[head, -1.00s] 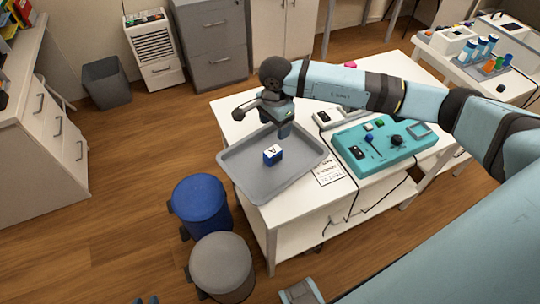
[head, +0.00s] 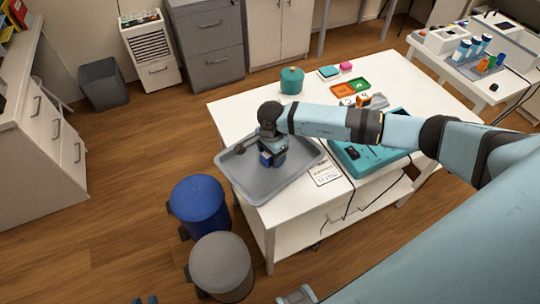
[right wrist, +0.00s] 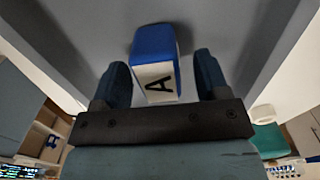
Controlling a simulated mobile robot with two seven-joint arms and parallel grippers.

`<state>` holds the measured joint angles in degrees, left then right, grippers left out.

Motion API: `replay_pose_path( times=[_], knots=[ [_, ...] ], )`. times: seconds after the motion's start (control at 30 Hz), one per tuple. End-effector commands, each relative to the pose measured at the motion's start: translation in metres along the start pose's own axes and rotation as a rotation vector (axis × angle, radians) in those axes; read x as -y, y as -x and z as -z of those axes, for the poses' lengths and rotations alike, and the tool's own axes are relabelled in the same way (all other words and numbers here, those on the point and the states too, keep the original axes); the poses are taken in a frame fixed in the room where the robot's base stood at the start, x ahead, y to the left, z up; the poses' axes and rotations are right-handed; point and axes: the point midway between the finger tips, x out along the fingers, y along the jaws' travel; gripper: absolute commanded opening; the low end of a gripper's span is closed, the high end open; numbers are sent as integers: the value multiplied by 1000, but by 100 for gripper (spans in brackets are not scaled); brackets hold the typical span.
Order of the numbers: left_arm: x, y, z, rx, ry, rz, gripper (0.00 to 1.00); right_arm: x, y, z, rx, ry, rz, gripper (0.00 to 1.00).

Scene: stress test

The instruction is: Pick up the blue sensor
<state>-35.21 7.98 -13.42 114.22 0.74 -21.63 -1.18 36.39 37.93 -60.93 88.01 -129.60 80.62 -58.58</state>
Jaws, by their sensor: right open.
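The blue sensor is a small block with a blue side (right wrist: 153,42) and a white face marked with a black "A". It sits in the grey tray (head: 245,188) on the white table. My right gripper (head: 268,162) is over the tray at the sensor, hiding much of it in the head view. In the right wrist view its open fingers (right wrist: 159,80) stand on either side of the sensor, with a gap visible at each side. Only dark tips of my left gripper (head: 146,300) show at the bottom edge, away from the table.
A teal panel box (head: 360,158) and a printed paper (head: 324,171) lie right of the tray. A green pot (head: 291,81) and an orange-and-green tray (head: 350,88) are farther back. Blue (head: 199,205) and grey (head: 220,267) bins stand at the table's left.

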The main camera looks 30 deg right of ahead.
Motion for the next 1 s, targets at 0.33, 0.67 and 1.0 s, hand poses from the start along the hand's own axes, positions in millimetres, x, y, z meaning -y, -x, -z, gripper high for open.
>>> replay_pose_path(
  times=[0.33, 0.67, 1.0],
  knots=[
    [0, 0, 0, 0, 0, 0, 30, 0, 0, 0, 0, 0, 0, 15],
    [0, 0, 0, 0, 0, 0, 30, 0, 2, 0, 1, 0, 0, 12],
    [0, -2, -4, 0, 0, -1, 30, 1, 43, 0, 1, 1, 4, 12]
  ],
)
